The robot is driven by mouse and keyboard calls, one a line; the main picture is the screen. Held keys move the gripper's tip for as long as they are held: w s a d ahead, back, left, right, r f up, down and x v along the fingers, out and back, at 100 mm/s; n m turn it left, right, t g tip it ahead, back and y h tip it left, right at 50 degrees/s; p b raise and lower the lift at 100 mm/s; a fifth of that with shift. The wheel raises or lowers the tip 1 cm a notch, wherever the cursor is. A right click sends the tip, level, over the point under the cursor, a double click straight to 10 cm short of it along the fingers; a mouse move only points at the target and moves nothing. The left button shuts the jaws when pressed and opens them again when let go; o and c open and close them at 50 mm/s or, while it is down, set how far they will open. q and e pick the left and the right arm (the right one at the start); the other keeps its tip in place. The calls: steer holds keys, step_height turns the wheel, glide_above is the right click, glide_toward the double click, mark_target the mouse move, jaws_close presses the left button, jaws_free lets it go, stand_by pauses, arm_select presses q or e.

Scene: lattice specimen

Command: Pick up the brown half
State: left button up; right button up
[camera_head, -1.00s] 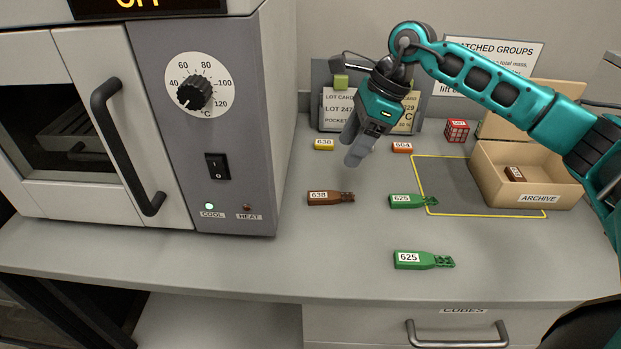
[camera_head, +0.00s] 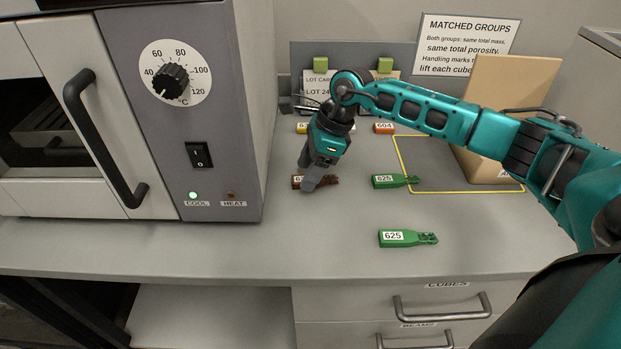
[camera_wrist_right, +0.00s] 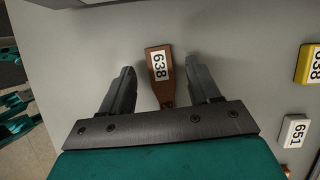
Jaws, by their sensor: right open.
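In the right wrist view the brown half (camera_wrist_right: 160,72) lies between the two open fingers of my right gripper (camera_wrist_right: 162,80), with a gap on each side. Its narrow end points toward the gripper's palm. My left gripper is not in view.
Two green 625 pieces (camera_head: 394,181) (camera_head: 407,238) lie to the right. A yellow piece (camera_wrist_right: 309,65) and a white 651 piece (camera_wrist_right: 296,131) show in the wrist view. The oven (camera_head: 232,110) stands at left; a cardboard box (camera_head: 487,165) is at right.

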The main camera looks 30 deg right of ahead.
steer(key=shift+w+a+f, duration=0.1)
steer(key=shift+a+f, duration=0.15)
steer(key=shift+f, duration=0.4)
steer(key=shift+c, duration=0.2)
steer(key=c, duration=1.1)
steer(key=shift+r, duration=0.1)
